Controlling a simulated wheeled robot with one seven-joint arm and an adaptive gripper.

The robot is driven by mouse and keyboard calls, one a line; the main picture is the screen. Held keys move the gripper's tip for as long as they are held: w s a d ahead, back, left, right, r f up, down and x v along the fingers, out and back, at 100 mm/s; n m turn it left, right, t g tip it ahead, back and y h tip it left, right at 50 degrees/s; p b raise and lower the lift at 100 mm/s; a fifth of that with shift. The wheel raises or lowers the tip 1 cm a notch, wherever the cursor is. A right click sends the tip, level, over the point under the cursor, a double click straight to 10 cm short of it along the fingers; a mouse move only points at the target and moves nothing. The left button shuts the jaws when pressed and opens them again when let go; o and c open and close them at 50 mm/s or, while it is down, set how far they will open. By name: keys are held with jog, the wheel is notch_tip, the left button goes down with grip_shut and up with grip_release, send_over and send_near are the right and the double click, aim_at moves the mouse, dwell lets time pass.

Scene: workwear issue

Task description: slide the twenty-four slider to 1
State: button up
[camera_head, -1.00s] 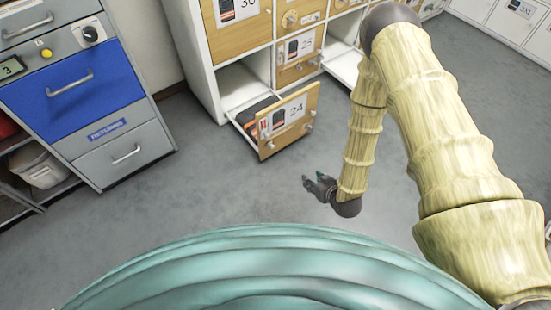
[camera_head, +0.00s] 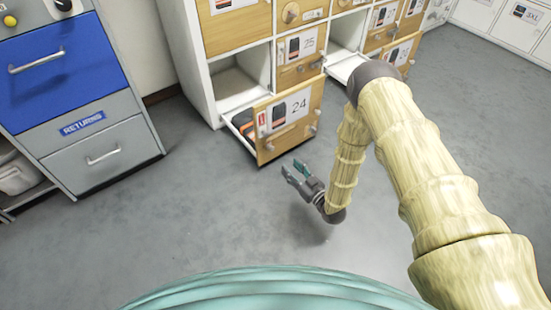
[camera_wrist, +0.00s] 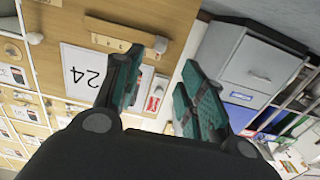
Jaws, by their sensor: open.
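The 24 drawer (camera_head: 290,122) has a wooden front and stands pulled out of the white cabinet, with dark and orange packets inside. In the wrist view its front (camera_wrist: 60,18) appears upside down, with a white 24 card and a red tag. A slotted wooden slider strip (camera_wrist: 125,40) runs along the front beside the card. A pale knob (camera_wrist: 161,44) shows at its right end there; the strip's markings are too small to read. My gripper (camera_head: 291,168) is open and empty, in front of and below the drawer front. In the wrist view its fingers (camera_wrist: 162,60) overlap the drawer front without clear contact.
The white cabinet holds other wooden drawers, including 25 (camera_head: 300,45), above the 24 drawer. A second pulled-out compartment (camera_head: 345,66) is to the right. A grey returns cabinet with a blue drawer (camera_head: 60,75) stands at left. The grey floor (camera_head: 190,215) between is clear.

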aim_at(273, 149)
jog(key=b+x, duration=0.4)
jog(key=x, duration=0.5)
jog(key=shift+w+a+f, duration=0.1)
jog(key=shift+w, duration=0.05)
jog(key=shift+b+x, duration=0.5)
jog(key=shift+x, duration=0.3)
grip_shut()
